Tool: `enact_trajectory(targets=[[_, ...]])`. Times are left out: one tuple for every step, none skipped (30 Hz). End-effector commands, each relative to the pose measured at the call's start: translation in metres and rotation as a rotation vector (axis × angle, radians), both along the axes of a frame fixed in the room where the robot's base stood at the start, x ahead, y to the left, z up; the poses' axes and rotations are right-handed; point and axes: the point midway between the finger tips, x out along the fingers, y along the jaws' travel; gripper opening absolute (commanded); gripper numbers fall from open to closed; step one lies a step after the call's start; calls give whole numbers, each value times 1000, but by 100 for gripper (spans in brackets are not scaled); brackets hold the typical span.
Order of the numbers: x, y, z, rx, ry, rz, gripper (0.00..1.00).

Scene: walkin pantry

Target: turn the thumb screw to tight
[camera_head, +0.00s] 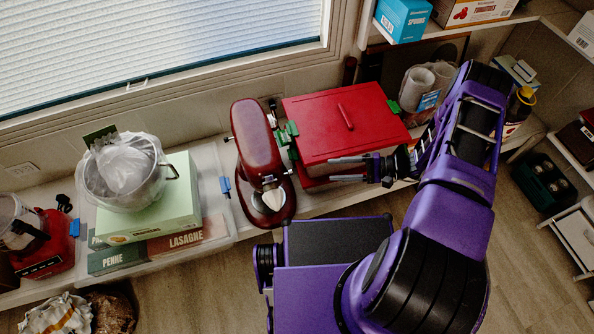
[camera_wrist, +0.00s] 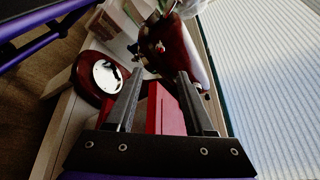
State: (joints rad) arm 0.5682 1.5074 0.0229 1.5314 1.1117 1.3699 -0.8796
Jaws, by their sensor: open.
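A dark red stand mixer (camera_head: 256,142) stands on the counter, left of the red box. It also shows in the wrist view (camera_wrist: 180,45), beyond my fingertips, with its round base and shiny plate at the left. A small knob-like part (camera_wrist: 159,47) sits on the mixer head in the wrist view. It may be the thumb screw, but it is too small and dark to tell how far it is turned. My gripper (camera_head: 330,169) is open and empty over the front of the red box. Its two fingers (camera_wrist: 161,72) point toward the mixer, apart from it.
The red box (camera_head: 341,125) with a handle lies below and behind my fingers. The window wall (camera_head: 200,95) runs behind.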

Motion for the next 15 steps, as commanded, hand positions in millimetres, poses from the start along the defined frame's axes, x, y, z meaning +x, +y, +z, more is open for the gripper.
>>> enact_trajectory(targets=[[0, 13, -3, 3, 1, 5, 53], [2, 19, -4, 2, 0, 5, 53], [3, 28, -6, 1, 0, 5, 53], [4, 34, -8, 1, 0, 5, 53], [4, 41, -9, 1, 1, 5, 53], [5, 49, -11, 2, 0, 6, 53], [6, 56, -13, 1, -1, 6, 53], [7, 62, -14, 1, -1, 6, 53], [8, 71, -16, 2, 0, 6, 53], [9, 76, -17, 2, 0, 5, 53], [10, 82, -19, 1, -1, 6, 53], [11, 89, -20, 0, -1, 5, 53], [11, 93, -22, 0, -1, 4, 53], [12, 98, -23, -1, -2, 6, 53], [13, 103, -24, 0, -3, 4, 53]])
